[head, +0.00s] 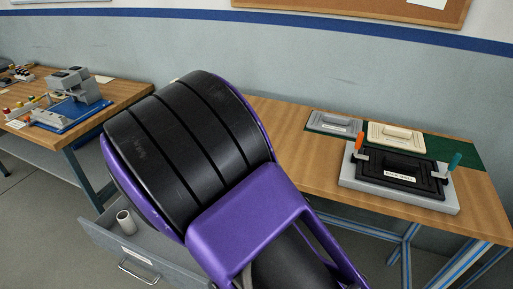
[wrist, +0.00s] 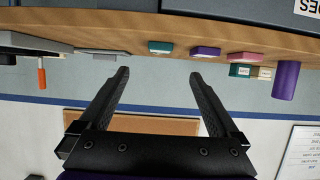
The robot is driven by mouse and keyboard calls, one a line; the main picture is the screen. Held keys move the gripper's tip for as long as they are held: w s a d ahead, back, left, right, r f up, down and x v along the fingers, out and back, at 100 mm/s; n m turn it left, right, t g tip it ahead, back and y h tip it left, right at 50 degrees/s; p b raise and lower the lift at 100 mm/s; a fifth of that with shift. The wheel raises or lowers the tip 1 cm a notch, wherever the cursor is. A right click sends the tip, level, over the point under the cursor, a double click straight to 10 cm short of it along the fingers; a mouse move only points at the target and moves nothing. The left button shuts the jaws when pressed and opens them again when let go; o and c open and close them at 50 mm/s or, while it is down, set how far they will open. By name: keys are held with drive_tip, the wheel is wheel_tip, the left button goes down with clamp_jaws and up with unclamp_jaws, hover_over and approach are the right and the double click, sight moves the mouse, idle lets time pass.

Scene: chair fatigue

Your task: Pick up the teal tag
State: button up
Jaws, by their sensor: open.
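In the wrist view, which looks upside down, a small flat teal block (wrist: 160,47), likely the teal tag, lies on the wooden tabletop (wrist: 115,22) near its edge. A purple block (wrist: 205,52) and a pink block (wrist: 243,57) lie in a row to its right. My gripper (wrist: 160,75) is open and empty, and the teal block shows between its fingers, beyond the tips and apart from them. In the head view my purple and black arm covers the middle, and neither the gripper nor that block can be seen.
The head view shows a bench fixture with a black plate (head: 400,176) and upright orange and teal handles, a pulled-out drawer (head: 140,262), and another bench (head: 120,98) at left.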

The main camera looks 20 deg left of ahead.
drive_tip(key=b+x, duration=0.1)
drive_tip(key=x, duration=1.2)
drive_tip(key=shift+w+a+r, duration=0.1)
drive_tip(key=shift+r, duration=0.05)
drive_tip(key=c, duration=1.4)
